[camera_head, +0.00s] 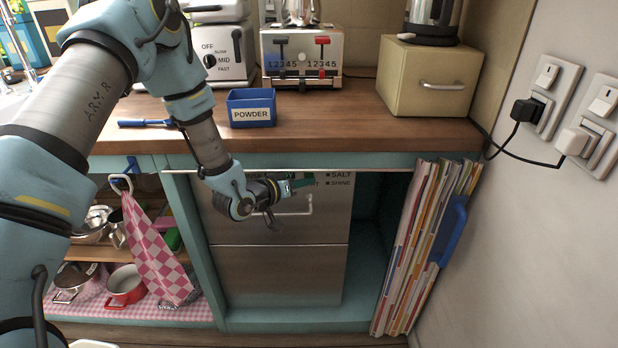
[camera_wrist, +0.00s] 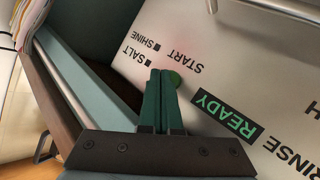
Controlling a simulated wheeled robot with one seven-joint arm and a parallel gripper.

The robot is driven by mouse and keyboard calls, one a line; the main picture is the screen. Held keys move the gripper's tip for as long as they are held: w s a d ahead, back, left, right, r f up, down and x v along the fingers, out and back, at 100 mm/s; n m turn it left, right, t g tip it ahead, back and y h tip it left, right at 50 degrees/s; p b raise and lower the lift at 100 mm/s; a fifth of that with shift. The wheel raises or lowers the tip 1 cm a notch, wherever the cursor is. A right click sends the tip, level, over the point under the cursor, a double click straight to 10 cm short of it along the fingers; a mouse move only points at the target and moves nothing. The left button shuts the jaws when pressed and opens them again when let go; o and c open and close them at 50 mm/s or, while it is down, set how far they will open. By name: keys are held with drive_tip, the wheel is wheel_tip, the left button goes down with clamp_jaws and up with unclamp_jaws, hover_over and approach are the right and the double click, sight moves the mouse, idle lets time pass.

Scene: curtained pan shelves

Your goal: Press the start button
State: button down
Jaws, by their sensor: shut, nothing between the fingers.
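The start button is a small green round spot (camera_wrist: 175,79) beside the printed word START (camera_wrist: 186,61) on the steel front of the dishwasher (camera_wrist: 235,45). My gripper (camera_wrist: 160,73) has its two green fingers shut together, with nothing between them. In the wrist view its tips lie right beside the button and overlap its edge. I cannot tell whether they touch it. In the head view my gripper (camera_head: 306,182) is at the top strip of the dishwasher (camera_head: 285,270), pointing right, and hides the button. A green READY label (camera_wrist: 226,113) shows on the panel.
A handle (camera_head: 310,205) sticks out on the dishwasher front. The wooden counter (camera_head: 340,125) overhangs above, with a blue POWDER box (camera_head: 251,108) and a toaster (camera_head: 301,55). Upright magazines (camera_head: 415,255) stand to the right. A checked towel (camera_head: 155,250) hangs at left.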

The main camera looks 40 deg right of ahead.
drive_tip(key=shift+w+d, duration=0.25)
drive_tip(key=shift+w, duration=0.1)
idle(0.5)
drive_tip(key=shift+w+d+r, duration=0.2)
drive_tip(key=shift+w+r, duration=0.05)
drive_tip(key=shift+w, duration=0.05)
idle(0.7)
drive_tip(key=shift+a, duration=0.1)
drive_tip(key=shift+s+a+f+b, duration=0.15)
drive_tip(key=shift+s+a+b, duration=0.2)
drive_tip(key=shift+s, duration=0.35)
drive_tip(key=shift+s+a+f, duration=0.1)
drive_tip(key=shift+s+a, duration=1.55)
drive_tip(key=shift+s, duration=0.3)
drive_tip(key=shift+w, duration=0.1)
